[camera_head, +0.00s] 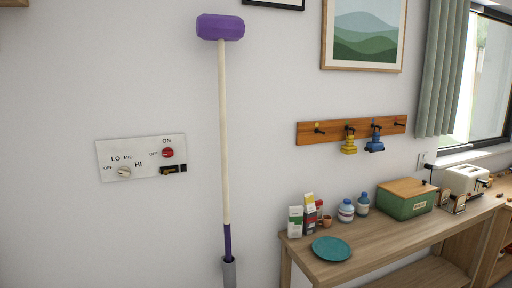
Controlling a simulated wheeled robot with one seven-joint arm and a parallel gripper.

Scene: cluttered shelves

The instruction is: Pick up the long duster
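The long duster (223,140) stands upright and almost vertical in front of the white wall, left of the table. It has a purple block-like head at the top, a pale wooden pole and a purple lower end. That lower end goes into a grey tube-like piece (229,272) at the bottom edge of the picture. What is below the tube is cut off. My gripper is not in view.
A wooden table (385,240) at the right carries a teal plate (331,249), bottles, cartons, a green box (406,204) and a toaster (465,180). A control panel (141,176) is on the wall at left. A hook rack (340,130) hangs above the table.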

